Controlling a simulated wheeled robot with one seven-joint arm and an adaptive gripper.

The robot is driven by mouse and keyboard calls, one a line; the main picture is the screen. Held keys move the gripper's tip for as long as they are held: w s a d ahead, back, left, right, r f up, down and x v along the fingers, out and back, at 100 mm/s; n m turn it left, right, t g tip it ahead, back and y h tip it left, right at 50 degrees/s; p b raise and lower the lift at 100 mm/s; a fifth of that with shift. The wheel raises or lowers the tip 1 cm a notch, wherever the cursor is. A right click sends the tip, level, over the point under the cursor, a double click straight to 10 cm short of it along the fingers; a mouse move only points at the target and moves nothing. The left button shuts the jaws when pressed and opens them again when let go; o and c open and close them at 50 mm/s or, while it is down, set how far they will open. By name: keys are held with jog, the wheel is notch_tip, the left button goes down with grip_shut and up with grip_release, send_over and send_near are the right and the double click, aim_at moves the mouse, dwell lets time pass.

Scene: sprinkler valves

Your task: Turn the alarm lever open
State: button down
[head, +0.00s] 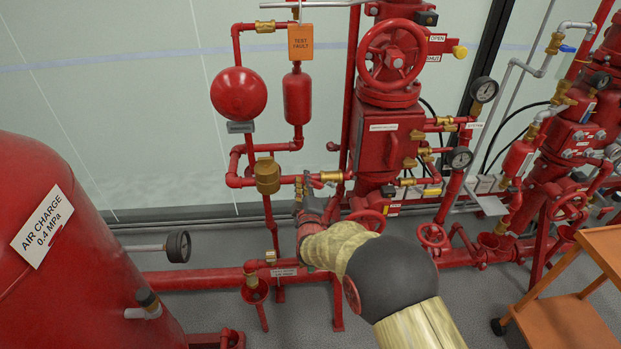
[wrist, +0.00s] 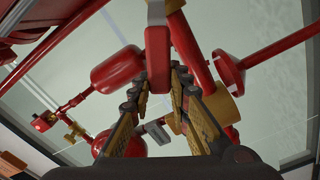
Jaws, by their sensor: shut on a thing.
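My gripper (head: 308,188) is at the horizontal red pipe below the alarm assembly in the head view, right of a brass cup-shaped fitting (head: 267,176). In the wrist view my gripper (wrist: 160,82) has its two fingers closed on the end of a red lever (wrist: 157,50), which sits between the fingertips. The lever's far end runs up toward a brass part (wrist: 168,7) at the top edge. In the head view my gripper and arm hide the lever, so its angle there cannot be told.
A round red bell (head: 238,94) and a red cylinder (head: 297,98) with an orange TEST FAULT tag (head: 301,41) hang above. A large red tank (head: 70,270) stands left, an orange cart (head: 570,310) right. Red pipes run close around my gripper.

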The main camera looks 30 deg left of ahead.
jog(key=shift+s+a+f+n+b, duration=0.1)
jog(key=shift+a+f+n+b, duration=0.1)
jog(key=shift+f+n, duration=0.75)
jog(key=shift+s+a+f+n+b, duration=0.15)
jog(key=shift+a+f+n, duration=0.05)
jog(key=shift+f+n, duration=0.75)
jog(key=shift+s+a+f+n+b, duration=0.1)
jog(key=shift+a+f+n+b, duration=0.1)
jog(key=shift+f+n, duration=0.7)
jog(key=c, duration=1.7)
grip_release()
jog(key=shift+c, duration=0.2)
jog(key=shift+o, duration=0.5)
jog(key=shift+r, duration=0.1)
jog(key=v, duration=1.2)
jog(key=shift+a, duration=0.1)
